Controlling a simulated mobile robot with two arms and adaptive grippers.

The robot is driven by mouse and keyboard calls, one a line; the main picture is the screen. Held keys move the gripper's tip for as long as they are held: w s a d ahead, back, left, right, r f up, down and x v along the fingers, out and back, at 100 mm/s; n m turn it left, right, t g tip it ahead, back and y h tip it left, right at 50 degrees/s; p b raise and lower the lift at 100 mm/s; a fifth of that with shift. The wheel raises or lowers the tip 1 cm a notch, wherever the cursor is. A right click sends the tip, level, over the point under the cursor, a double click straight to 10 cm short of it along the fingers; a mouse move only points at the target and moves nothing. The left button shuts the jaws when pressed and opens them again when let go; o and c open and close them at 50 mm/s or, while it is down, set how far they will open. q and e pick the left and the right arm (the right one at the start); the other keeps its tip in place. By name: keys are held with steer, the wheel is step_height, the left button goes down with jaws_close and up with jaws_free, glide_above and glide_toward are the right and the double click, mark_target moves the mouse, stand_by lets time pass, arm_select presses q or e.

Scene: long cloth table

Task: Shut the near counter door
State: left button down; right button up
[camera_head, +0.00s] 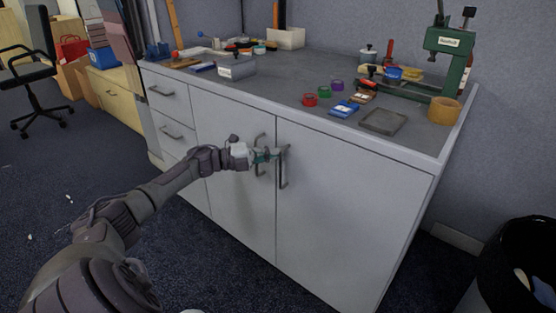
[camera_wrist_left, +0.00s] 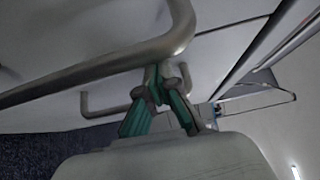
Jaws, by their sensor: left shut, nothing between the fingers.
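The grey counter has two white doors below its top, a left door (camera_head: 232,165) and a right door (camera_head: 345,215). Both look flush or nearly so with the front; I cannot tell whether a small gap remains. Their bar handles stand side by side, the left handle (camera_head: 261,140) and the right handle (camera_head: 284,178). My left gripper (camera_head: 272,155) is shut and empty, its green-padded fingertips at the handles. In the left wrist view the gripper (camera_wrist_left: 158,85) shows close to a large metal handle (camera_wrist_left: 175,40), with another handle (camera_wrist_left: 95,105) beyond. Contact is unclear.
Drawers (camera_head: 170,100) are left of the doors. The countertop (camera_head: 285,85) holds tools, colored rings and a green press (camera_head: 450,60). A black bin (camera_head: 520,260) stands at the right, an office chair (camera_head: 35,70) at the far left. The carpet in front is mostly clear.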

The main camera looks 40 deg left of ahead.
arm_select(q)
steer(key=shift+w+a+r, duration=0.4)
steer(key=shift+a+r, duration=0.05)
steer(key=shift+r, duration=0.25)
arm_select(e)
steer(key=shift+s+d+r+t, duration=0.1)
steer(key=shift+s+r+t, duration=0.4)
steer(key=shift+r, duration=0.15)
arm_select(q)
steer(key=d+f+v, duration=0.1)
steer(key=v, duration=1.1)
steer(key=shift+s, duration=0.4)
arm_select(e)
steer(key=shift+w+d+f, duration=0.15)
steer(key=shift+w+f, duration=0.1)
steer(key=shift+w, duration=0.15)
arm_select(q)
steer(key=shift+a+f, duration=0.1)
steer(key=shift+f, duration=0.05)
